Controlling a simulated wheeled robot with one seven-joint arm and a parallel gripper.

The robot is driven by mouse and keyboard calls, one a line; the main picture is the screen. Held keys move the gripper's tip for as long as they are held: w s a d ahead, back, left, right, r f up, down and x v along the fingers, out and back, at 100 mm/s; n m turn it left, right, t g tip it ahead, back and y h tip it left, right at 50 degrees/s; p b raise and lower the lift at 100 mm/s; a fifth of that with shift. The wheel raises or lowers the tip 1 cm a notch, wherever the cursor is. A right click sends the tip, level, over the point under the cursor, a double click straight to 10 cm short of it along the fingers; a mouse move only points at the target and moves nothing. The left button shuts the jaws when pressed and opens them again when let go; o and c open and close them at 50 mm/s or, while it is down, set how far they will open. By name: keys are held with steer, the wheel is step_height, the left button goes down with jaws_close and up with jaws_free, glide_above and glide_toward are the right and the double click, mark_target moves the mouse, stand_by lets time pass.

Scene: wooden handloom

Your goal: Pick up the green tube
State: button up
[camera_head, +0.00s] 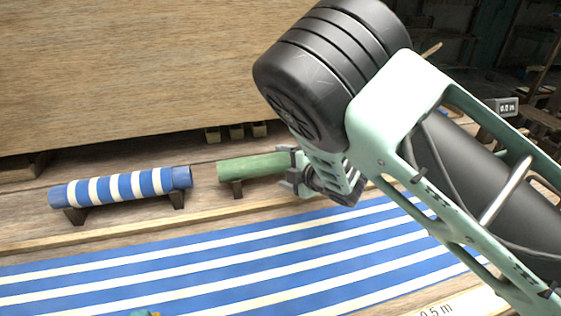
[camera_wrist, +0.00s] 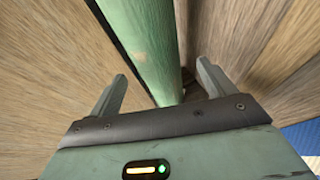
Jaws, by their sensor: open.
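The green tube (camera_head: 248,168) lies level on a small dark rest on the wooden loom, right of the blue-and-white tube. My gripper (camera_head: 287,172) is at its right end, which the gripper partly hides. In the wrist view the green tube (camera_wrist: 152,45) runs from the top edge down to between the two fingers of my gripper (camera_wrist: 158,88). The fingers are open, one on each side, with a gap between each finger and the tube. The tube's lower end in that view is close to the gripper's dark front edge.
A blue-and-white striped tube (camera_head: 122,187) lies on dark rests to the left. A striped cloth (camera_head: 230,262) spreads in front, beyond a wooden rail. A large wooden panel (camera_head: 130,70) stands behind the tubes, with small wooden blocks (camera_head: 236,131) under its edge.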

mark_target(275, 162)
steer(key=p+x, duration=0.1)
steer(key=x, duration=0.4)
steer(key=shift+w, duration=0.1)
steer(key=shift+c, duration=0.2)
steer(key=c, duration=1.1)
steer(key=shift+r, duration=0.1)
steer(key=shift+c, duration=0.8)
steer(key=shift+r, duration=0.1)
